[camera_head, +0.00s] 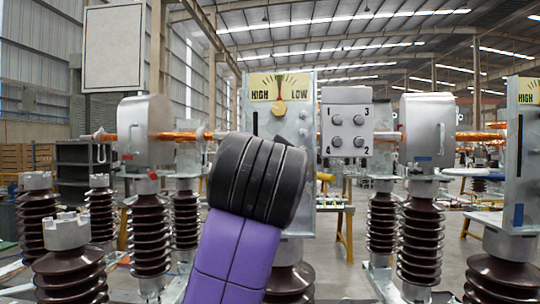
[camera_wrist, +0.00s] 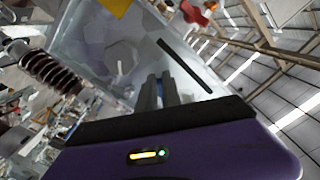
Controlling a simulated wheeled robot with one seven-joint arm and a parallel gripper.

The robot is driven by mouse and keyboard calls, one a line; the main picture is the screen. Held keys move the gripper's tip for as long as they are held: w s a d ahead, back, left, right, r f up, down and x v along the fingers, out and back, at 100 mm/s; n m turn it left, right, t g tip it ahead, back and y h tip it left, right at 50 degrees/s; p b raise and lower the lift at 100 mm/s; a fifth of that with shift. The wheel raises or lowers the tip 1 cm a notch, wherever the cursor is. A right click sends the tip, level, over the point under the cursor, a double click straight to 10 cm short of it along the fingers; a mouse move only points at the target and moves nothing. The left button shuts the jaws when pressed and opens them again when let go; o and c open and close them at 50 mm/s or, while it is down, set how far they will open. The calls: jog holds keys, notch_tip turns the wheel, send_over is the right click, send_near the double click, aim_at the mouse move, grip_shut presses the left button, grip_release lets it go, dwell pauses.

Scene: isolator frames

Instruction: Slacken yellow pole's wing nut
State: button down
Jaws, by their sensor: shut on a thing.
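In the head view my purple and black arm crosses the middle and hides my gripper. In the wrist view my gripper (camera_wrist: 161,80) points at the grey metal plate (camera_wrist: 105,55), its two grey fingers close together. They are shut on a small part at the plate, which appears to be the wing nut; the fingers hide nearly all of it. The plate has a long dark slot (camera_wrist: 185,65).
A grey box with numbered knobs (camera_head: 347,122) sits right of the panel. Brown ribbed insulators (camera_head: 150,238) with metal housings (camera_head: 145,128) stand left and right. Another dial panel (camera_head: 523,150) stands at the far right.

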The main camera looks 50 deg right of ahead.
jog(key=shift+s+d+r+n, duration=0.1)
jog(key=shift+s+d+n, duration=0.25)
jog(key=shift+n, duration=0.35)
jog(key=shift+p, duration=0.3)
jog(key=c, duration=1.5)
grip_release()
jog(key=shift+w, duration=0.1)
jog(key=shift+a, duration=0.15)
jog(key=b+v, duration=0.2)
jog(key=v, duration=0.5)
jog(key=shift+s+a, duration=0.2)
jog(key=shift+a, duration=0.05)
